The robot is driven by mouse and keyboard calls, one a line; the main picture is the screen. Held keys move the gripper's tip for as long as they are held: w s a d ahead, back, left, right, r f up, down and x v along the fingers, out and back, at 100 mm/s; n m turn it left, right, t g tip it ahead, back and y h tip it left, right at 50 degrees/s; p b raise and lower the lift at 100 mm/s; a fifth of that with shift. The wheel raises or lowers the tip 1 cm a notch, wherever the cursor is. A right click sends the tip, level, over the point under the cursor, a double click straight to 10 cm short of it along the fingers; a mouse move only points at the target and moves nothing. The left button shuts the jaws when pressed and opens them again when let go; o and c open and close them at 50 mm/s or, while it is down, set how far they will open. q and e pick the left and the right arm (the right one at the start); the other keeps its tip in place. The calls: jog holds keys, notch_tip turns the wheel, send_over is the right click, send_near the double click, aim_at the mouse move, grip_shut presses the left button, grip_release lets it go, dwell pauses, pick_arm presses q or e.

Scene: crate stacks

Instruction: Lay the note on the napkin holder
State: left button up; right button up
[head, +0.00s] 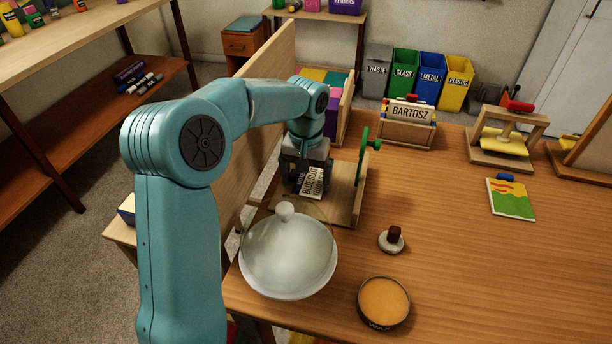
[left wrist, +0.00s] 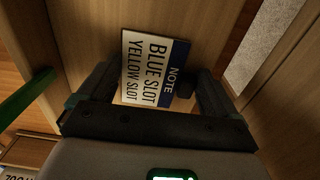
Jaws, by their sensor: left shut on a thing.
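The note (head: 311,182), a white card with a dark blue band, reads "BLUE SLOT YELLOW SLOT" in the left wrist view (left wrist: 148,68). My left gripper (head: 307,174) is shut on the note, one finger to each side of it in the left wrist view. It is above a wooden stand (head: 345,204) with an upright board and a green handle. I cannot tell whether the note touches the stand. A wooden frame with a yellow pad (head: 504,142) and a red top, possibly the napkin holder, stands at the back right. My right gripper is not in view.
A pale lidded dish (head: 287,262), a wax tin (head: 384,302) and a small stamp-like knob (head: 391,240) stand near the front. A BARTOSZ sign holder (head: 407,127) and a picture card (head: 511,198) are farther back. The table's right front is clear.

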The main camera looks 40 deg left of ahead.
aim_at(306, 184)
pick_arm(q)
jog(key=shift+f, duration=0.1)
jog(key=o, duration=0.7)
notch_tip(306, 184, up, 12)
jog(key=p, duration=0.3)
